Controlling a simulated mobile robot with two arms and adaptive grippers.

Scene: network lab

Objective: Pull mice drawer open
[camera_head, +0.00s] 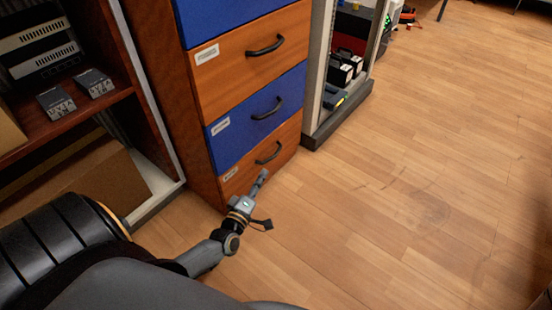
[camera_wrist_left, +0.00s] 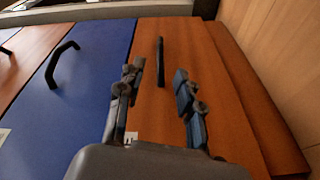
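A drawer cabinet stands at the upper middle of the head view, with alternating orange and blue fronts, black handles and white labels too small to read. I cannot tell which label says mice. My left gripper (camera_head: 263,174) is in front of the lowest orange drawer (camera_head: 241,181), just below its black handle (camera_head: 269,153). In the left wrist view my left gripper (camera_wrist_left: 159,70) is open, its fingers on either side of the line to that handle (camera_wrist_left: 161,62), which lies ahead of the tips. The visible drawers look shut. My right gripper is not clearly visible.
A blue drawer (camera_head: 259,113) sits directly above. A wooden shelf (camera_head: 85,118) with small devices and a cardboard box (camera_head: 107,184) stand left. A rack (camera_head: 340,115) stands right of the cabinet. The wooden floor (camera_head: 410,180) in front and to the right is clear.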

